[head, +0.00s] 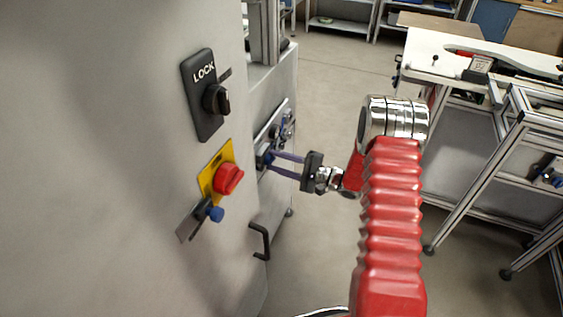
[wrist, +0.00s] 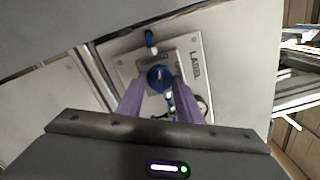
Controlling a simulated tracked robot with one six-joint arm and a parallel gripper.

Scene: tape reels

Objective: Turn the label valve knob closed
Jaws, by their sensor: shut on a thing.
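The label valve knob (wrist: 159,76) is a blue round knob on a pale metal plate (wrist: 189,50) marked LABEL, near the middle of the wrist view. My gripper (wrist: 158,95) has two purple fingers that reach to either side of the knob and are shut on it. In the head view my gripper (head: 270,162) reaches left to the plate on the side of the grey machine. The knob is small there and partly hidden by the fingers. Its exact turn angle cannot be told.
The grey machine cabinet (head: 120,170) fills the left, with a black LOCK switch (head: 215,98), a red knob on a yellow plate (head: 228,178), and a black handle (head: 262,242). A white table and metal frames (head: 510,150) stand at the right. The floor between is clear.

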